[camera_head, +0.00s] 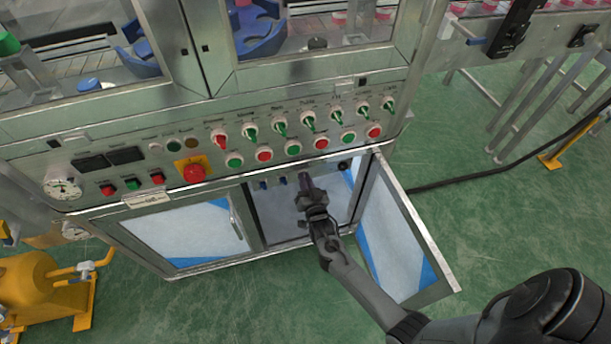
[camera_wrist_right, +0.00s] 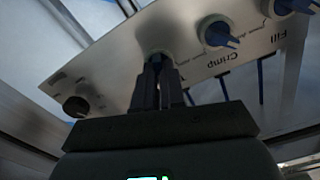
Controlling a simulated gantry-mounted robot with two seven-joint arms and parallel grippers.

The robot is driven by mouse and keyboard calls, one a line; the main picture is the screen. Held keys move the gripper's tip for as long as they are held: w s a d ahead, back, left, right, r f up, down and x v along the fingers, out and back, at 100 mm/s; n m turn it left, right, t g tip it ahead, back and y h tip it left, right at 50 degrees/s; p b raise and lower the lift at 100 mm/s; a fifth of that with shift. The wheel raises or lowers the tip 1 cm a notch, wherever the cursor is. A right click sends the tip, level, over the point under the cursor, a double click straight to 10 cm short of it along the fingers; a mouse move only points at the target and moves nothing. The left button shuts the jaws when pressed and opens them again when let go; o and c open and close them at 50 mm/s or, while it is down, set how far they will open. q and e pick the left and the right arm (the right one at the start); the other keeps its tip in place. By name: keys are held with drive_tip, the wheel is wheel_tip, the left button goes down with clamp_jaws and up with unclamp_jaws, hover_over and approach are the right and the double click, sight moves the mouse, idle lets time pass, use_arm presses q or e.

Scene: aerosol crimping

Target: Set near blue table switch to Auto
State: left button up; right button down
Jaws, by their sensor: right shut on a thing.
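In the right wrist view, a tilted metal panel (camera_wrist_right: 185,20) inside the cabinet carries a row of blue switches. Labels "Crimp" and "Fill" are readable; smaller print is not. My right gripper (camera_wrist_right: 158,68) is shut on the blue switch (camera_wrist_right: 157,57) at the panel's left part, whose face is mostly hidden by the fingers, so its setting cannot be told. Another blue switch (camera_wrist_right: 220,34) is to its right, apart from the fingers. In the head view, my right gripper (camera_head: 305,184) reaches into the open cabinet below the control panel. My left gripper is not in view.
The open cabinet door (camera_head: 400,240) stands right of my right forearm. A black knob (camera_wrist_right: 76,106) is left of the gripped switch. Above the cabinet, the front panel (camera_head: 140,175) holds green and red switches and buttons. The green floor (camera_head: 500,220) at right is mostly clear.

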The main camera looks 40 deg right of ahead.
drive_tip(key=shift+w+a+f+n+p, duration=0.15)
drive_tip(key=shift+n+p, duration=1.25)
drive_tip(key=shift+n, duration=1.75)
drive_tip(key=shift+s+a+f+n+p, duration=0.1)
drive_tip(key=shift+n+p, duration=1.25)
drive_tip(key=shift+n, duration=1.8)
drive_tip(key=c, duration=1.2)
unclamp_jaws()
drive_tip(key=shift+w+r, duration=0.1)
